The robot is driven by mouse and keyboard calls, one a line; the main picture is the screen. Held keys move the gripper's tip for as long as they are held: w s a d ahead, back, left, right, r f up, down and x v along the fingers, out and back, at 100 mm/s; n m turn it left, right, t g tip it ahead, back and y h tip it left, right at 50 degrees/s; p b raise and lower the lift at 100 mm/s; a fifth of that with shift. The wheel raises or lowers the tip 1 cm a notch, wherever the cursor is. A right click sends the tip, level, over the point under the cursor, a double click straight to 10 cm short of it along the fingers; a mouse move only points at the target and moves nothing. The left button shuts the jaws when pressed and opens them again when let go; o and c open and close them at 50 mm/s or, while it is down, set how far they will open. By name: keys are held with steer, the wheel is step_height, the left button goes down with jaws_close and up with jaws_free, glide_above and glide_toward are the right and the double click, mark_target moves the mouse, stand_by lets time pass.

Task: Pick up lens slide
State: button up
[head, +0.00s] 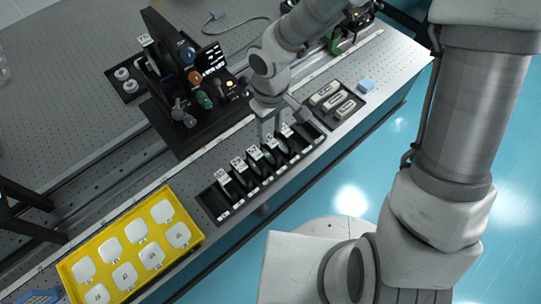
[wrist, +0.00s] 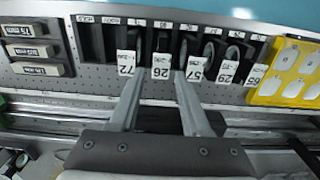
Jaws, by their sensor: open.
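Several dark lens slides with white number labels stand in a row in a black slotted rack (head: 206,201), which also shows in the wrist view (wrist: 90,42). In the wrist view the labels read 72 (wrist: 126,63), 26 (wrist: 161,66), 57 (wrist: 195,68), 29 (wrist: 228,71) and 65 (wrist: 257,73). My gripper (wrist: 160,75) is open, its fingers on either side of the slide labelled 26. I cannot tell whether they touch it. In the head view my gripper (head: 268,132) is over the rack, and the arm hides part of the row.
A yellow tray (head: 190,207) with several white pieces lies at the near left of the rack. A black tray with grey labelled blocks (head: 326,93) and a blue block (head: 366,84) are at the right. A dark optical instrument (head: 188,85) stands behind. The table edge runs close in front.

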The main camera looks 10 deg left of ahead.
mark_target(270, 141)
step_height(270, 141, down, 5)
steer(key=shift+s+f+b, duration=0.1)
steer(key=shift+f+b, duration=0.05)
steer(key=shift+b, duration=0.35)
jaws_close()
stand_by(1.2)
